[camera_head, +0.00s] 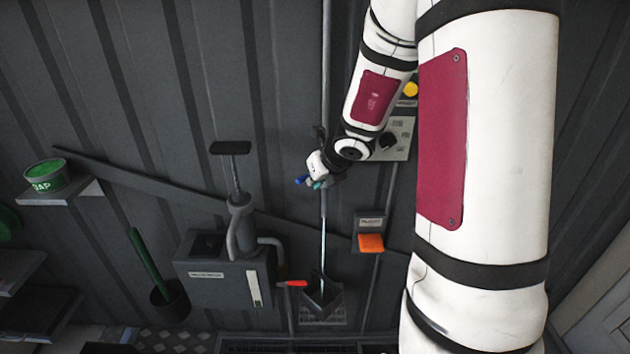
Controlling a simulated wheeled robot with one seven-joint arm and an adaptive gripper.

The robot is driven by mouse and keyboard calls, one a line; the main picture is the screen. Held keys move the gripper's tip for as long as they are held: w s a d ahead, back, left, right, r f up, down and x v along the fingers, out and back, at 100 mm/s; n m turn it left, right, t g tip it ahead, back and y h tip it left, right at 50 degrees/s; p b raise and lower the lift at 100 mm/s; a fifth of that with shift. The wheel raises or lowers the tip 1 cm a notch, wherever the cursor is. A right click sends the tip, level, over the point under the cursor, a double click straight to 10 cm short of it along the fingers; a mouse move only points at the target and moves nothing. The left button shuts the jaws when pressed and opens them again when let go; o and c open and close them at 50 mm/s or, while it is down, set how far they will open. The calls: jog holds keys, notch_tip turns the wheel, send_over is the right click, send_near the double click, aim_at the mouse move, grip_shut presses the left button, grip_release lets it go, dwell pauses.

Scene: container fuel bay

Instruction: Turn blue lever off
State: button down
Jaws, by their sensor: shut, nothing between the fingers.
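The blue lever (300,181) shows as a small blue end just left of my gripper, at the vertical pipe near the picture's middle. The rest of the lever and its valve are hidden behind my gripper. My gripper (317,181) is shut and empty, right beside the blue end; I cannot tell whether they touch. A pale blue stream (323,240) runs straight down below the gripper into a dark open-topped container (322,298).
A red-handled lever (292,284) stands at lower left, and an orange flap (371,243) hangs at right. A panel with a black knob (388,140) and yellow button (411,89) is partly behind my arm. A hand pump (240,220) and soap tub (47,176) are left.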

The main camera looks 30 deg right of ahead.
jog(key=shift+w+a+f+b, duration=0.1)
jog(key=shift+w+a+b, duration=0.2)
jog(key=shift+w, duration=0.3)
jog(key=shift+w+a+b, duration=0.2)
jog(key=shift+w+a, duration=0.05)
jog(key=shift+w, duration=0.3)
jog(key=shift+w+a, duration=0.1)
jog(key=shift+w, duration=0.6)
